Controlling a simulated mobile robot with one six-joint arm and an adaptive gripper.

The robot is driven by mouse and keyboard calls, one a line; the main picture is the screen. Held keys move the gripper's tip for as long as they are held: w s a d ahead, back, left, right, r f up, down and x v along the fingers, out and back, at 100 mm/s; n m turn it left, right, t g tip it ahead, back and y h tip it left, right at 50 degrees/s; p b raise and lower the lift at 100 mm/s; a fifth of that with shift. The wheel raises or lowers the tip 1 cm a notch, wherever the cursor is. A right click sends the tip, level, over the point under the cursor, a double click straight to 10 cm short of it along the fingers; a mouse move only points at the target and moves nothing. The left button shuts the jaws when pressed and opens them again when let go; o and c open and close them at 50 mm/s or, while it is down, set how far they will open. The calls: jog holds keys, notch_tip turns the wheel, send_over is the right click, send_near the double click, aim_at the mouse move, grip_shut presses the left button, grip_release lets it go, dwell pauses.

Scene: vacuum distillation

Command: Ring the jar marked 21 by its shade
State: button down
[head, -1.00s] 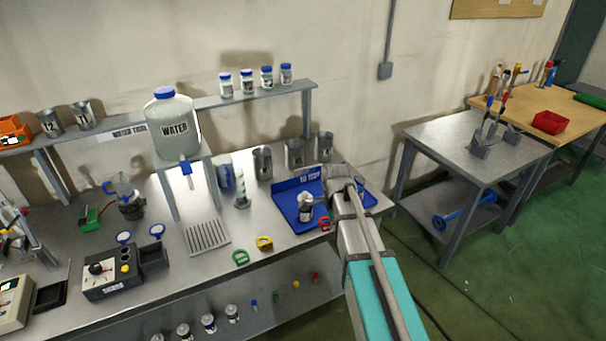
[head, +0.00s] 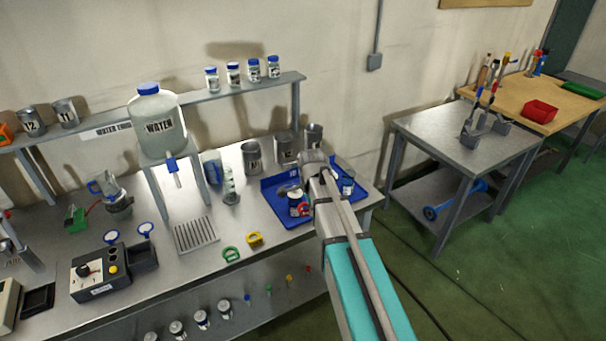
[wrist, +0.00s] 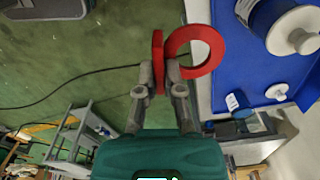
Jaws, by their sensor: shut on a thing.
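My gripper (wrist: 164,82) is shut on the flat tab of a red ring (wrist: 217,55) in the wrist view. The ring stands out to the right of the fingers and looks empty. A white jar with a blue band (wrist: 270,14) is on the blue tray (wrist: 228,75), right of the ring and apart from it there. In the head view the jar (head: 294,197) is on the tray (head: 272,190), with the red ring (head: 306,210) overlapping its lower right side. My arm hides most of the gripper. The number on the jar is not readable.
A green ring (head: 231,254) and a yellow ring (head: 255,238) lie at the bench front. Another jar (head: 347,186) stands on the tray's right side. Metal beakers (head: 252,157) stand behind. Jars (head: 233,74) line the shelf. Open floor lies right of the bench.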

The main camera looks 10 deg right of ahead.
aim_at(301, 196)
jog(key=w+r+n+p, duration=0.1)
jog(key=w, duration=0.3)
jog(key=w+r+p, duration=0.2)
jog(key=w, duration=0.2)
jog(key=w+a+r+n+p, duration=0.1)
jog(key=w, duration=0.3)
jog(key=shift+w+r+n, duration=0.15)
jog(key=shift+r+n, duration=0.15)
jog(key=shift+r, duration=0.1)
jog(key=shift+f, duration=0.35)
jog(key=shift+f+b, duration=2.95)
jog(key=shift+b, duration=0.1)
jog(key=c, duration=0.7)
grip_release()
